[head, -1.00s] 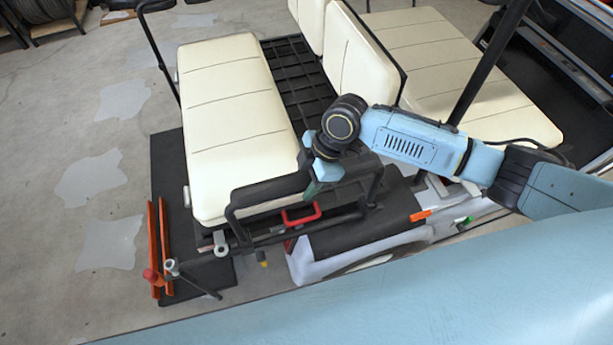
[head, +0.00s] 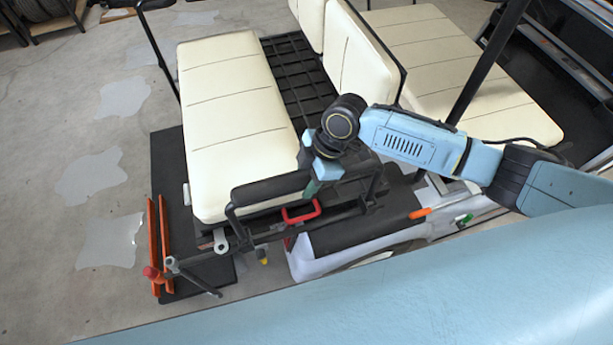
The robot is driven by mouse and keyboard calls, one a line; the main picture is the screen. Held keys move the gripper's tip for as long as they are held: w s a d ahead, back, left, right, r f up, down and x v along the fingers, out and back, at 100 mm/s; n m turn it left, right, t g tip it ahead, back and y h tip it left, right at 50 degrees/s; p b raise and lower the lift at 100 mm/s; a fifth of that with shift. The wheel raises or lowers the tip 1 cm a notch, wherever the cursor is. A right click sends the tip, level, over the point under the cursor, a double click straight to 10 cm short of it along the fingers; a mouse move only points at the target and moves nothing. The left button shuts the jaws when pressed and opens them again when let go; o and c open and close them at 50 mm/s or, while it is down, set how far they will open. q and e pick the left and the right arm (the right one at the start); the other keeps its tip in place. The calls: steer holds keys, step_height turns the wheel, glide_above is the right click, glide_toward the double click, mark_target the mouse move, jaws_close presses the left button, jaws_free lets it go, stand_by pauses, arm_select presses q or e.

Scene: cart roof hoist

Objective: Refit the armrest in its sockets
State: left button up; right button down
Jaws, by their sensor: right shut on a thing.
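The armrest (head: 270,188) is a black padded bar with bent legs at its two ends. It lies along the near side of the cream seat (head: 235,125). My right gripper (head: 314,184) comes down from above and is shut on the armrest's middle. The armrest's left leg (head: 236,222) reaches down to the dark side rail (head: 285,230), and the right leg (head: 375,187) also points down towards it. The sockets are too small and dark to make out, so I cannot tell whether the legs are in them. My left gripper is not in view.
A red handle (head: 301,212) stands close under the armrest. An orange-handled tool (head: 420,213) lies at the right. The floor on the left is open.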

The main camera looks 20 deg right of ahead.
steer(key=shift+f, duration=0.1)
steer(key=c, duration=0.7)
jaws_free()
steer(key=shift+s, duration=0.1)
steer(key=v, duration=1.3)
steer(key=shift+r, duration=0.2)
